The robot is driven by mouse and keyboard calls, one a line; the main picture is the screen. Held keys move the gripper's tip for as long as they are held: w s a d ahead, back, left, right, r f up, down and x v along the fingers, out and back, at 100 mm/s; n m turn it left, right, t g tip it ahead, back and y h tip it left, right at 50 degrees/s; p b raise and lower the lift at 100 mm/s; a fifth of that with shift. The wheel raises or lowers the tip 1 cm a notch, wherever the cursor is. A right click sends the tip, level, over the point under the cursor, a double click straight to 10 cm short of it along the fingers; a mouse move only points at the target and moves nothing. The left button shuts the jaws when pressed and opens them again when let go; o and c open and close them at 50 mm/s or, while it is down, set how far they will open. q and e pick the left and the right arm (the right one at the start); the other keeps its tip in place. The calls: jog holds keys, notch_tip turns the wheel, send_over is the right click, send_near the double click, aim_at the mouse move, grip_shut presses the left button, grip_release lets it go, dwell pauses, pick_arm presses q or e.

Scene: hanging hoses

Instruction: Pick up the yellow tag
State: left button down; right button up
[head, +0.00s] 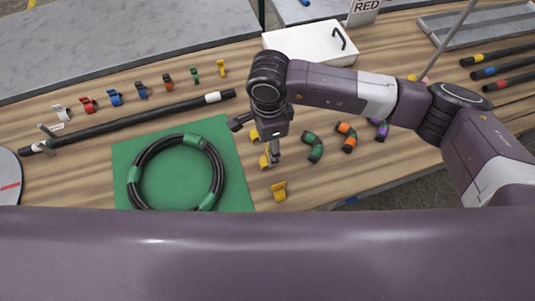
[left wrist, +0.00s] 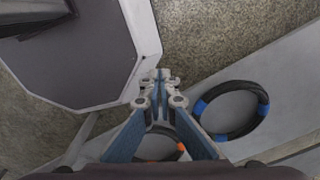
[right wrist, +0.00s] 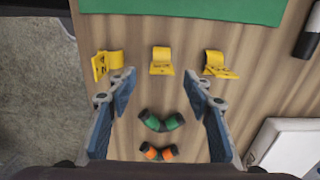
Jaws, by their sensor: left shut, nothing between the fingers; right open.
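Three yellow tags lie in a row on the wooden table beside the green mat. In the right wrist view they are the left tag (right wrist: 105,64), the middle tag (right wrist: 161,62) and the right tag (right wrist: 218,66). In the head view the nearest one (head: 279,191) is clear, and my right gripper (head: 270,153) partly covers the other two. My right gripper (right wrist: 158,82) is open and empty, pointing down over the table. The middle tag lies just beyond its fingertips, roughly centred between them. My left gripper (left wrist: 157,76) is shut and empty, away from the tags; the head view does not show it.
Green (head: 313,147), orange (head: 347,137) and purple (head: 379,129) banded black pieces lie right of the right gripper. A coiled black hose lies on the green mat (head: 232,190). A white box (head: 305,44) stands behind. Several coloured clips line the table's far left.

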notch_tip(320, 180, down, 3)
jog(key=shift+a+r+p, duration=0.15)
jog(key=shift+r+p, duration=0.05)
jog(key=shift+p, duration=0.4)
jog(key=shift+f, duration=0.7)
pick_arm(q)
jog(key=shift+w+r, duration=1)
jog(key=shift+r, duration=0.05)
pick_arm(e)
jog(key=shift+w, duration=0.1)
jog(key=c, duration=0.9)
